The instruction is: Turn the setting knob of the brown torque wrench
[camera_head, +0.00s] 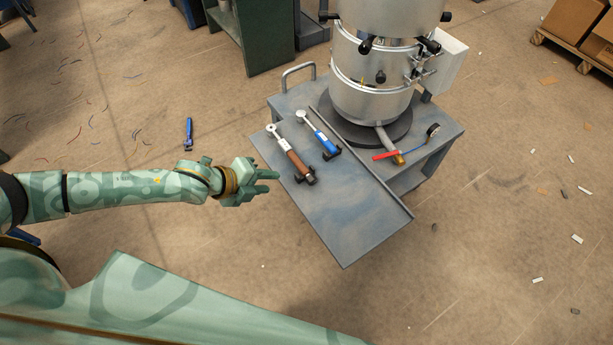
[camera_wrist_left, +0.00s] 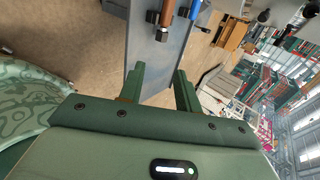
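The brown torque wrench (camera_head: 296,161) lies on the grey tray of the cart, its ratchet head toward the back left and its dark knob end (camera_head: 306,178) toward the front. Its brown handle (camera_wrist_left: 168,9) also shows at the top of the left wrist view, cut off by the frame edge. My left gripper (camera_head: 275,180) is just off the tray's left edge, left of the knob end and apart from it. In the left wrist view its two fingers (camera_wrist_left: 160,84) stand apart with nothing between them. My right gripper is in neither view.
A blue torque wrench (camera_head: 321,137) lies close to the right of the brown one. A metal cylinder (camera_head: 370,98) stands on the cart behind, with a red-handled gauge tool (camera_head: 386,155) beside it. The tray's front (camera_head: 345,225) is bare. A blue tool (camera_head: 188,133) lies on the floor.

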